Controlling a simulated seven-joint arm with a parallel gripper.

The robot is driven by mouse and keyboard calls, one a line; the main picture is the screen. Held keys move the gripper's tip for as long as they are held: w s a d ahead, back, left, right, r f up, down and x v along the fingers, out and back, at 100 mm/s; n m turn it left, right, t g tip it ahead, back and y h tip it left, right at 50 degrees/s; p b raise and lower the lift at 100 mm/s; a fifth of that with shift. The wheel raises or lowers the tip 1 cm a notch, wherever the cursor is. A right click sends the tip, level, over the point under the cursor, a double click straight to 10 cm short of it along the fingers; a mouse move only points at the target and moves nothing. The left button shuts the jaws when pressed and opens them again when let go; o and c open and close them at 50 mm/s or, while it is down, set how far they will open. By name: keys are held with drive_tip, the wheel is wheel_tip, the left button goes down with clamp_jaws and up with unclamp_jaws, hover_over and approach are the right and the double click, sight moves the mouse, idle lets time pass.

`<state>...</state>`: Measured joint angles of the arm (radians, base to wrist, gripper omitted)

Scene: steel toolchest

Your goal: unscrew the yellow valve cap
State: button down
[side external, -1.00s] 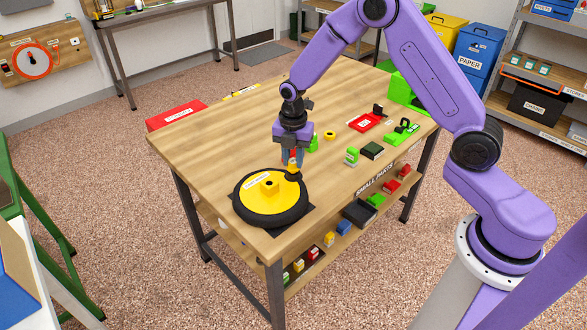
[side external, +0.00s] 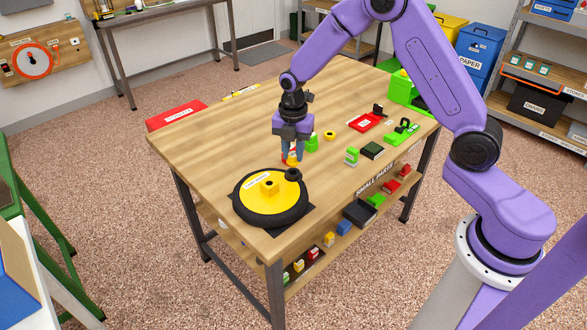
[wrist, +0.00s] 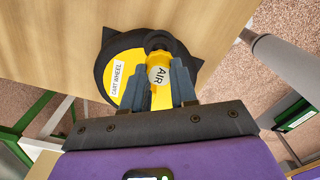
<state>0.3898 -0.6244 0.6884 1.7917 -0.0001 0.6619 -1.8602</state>
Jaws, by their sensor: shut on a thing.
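The cart wheel (side external: 255,205) lies flat near the table's front corner, with a black tyre and a yellow hub. Its black valve stem (side external: 292,174) stands at the rim on the far side, with its top bare. My gripper (side external: 292,158) is just beyond the stem, shut on the yellow valve cap (side external: 291,161), which appears apart from the stem. In the wrist view the cap (wrist: 160,76), labelled AIR, sits between both fingers, over the yellow hub (wrist: 128,75). The fingers hide the cap's sides.
A green item (side external: 312,143) stands close behind my gripper. A yellow ring (side external: 330,135), a red tray (side external: 367,122) and several small green and dark parts lie to the right. A green bin (side external: 405,92) is at the far right corner. The table's left half is mostly clear.

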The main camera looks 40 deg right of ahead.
sight(293, 154)
drive_tip(key=shift+r, duration=0.15)
wheel_tip(293, 154, up, 5)
drive_tip(key=shift+f, duration=0.1)
drive_tip(key=w+d+f, duration=0.2)
drive_tip(key=w+d, duration=0.2)
drive_tip(key=d, duration=0.9)
drive_tip(key=w+d+f, duration=0.2)
drive_tip(key=w+d, duration=0.3)
drive_tip(key=d, duration=0.8)
drive_tip(key=shift+f, duration=0.2)
drive_tip(key=shift+f, duration=2.9)
drive_tip(key=shift+f, duration=1.2)
drive_tip(key=c, duration=0.8)
unclamp_jaws()
